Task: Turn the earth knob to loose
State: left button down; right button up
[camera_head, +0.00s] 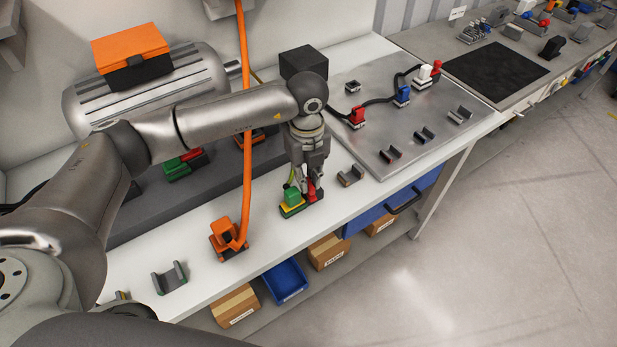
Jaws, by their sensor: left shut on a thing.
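A green-and-yellow piece (292,204), whose colours match the earth knob, sits on the white bench near its front edge. My left gripper (306,192) reaches down from above and is shut on the green upper part of this piece. A red part (314,190) shows at the right side of the fingers; I cannot tell whether it belongs to the piece. The fingers partly hide the knob, so its turned position cannot be read. My right gripper is not in view.
An orange connector (227,240) with an upright orange cable stands left of the gripper. A grey motor (148,88) is behind. A metal plate (405,130) with red, blue and white connectors lies to the right. Empty grey holders (350,176) are on the bench.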

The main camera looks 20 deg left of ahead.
pick_arm(q)
jog(key=shift+a+n, duration=0.1)
jog(key=shift+n, duration=0.8)
jog(key=shift+r+b, duration=0.1)
jog(key=shift+b, duration=0.2)
jog(key=c, duration=1.4)
grip_release()
jog(key=shift+c, duration=0.2)
jog(key=shift+s, duration=0.1)
jog(key=shift+r, duration=4)
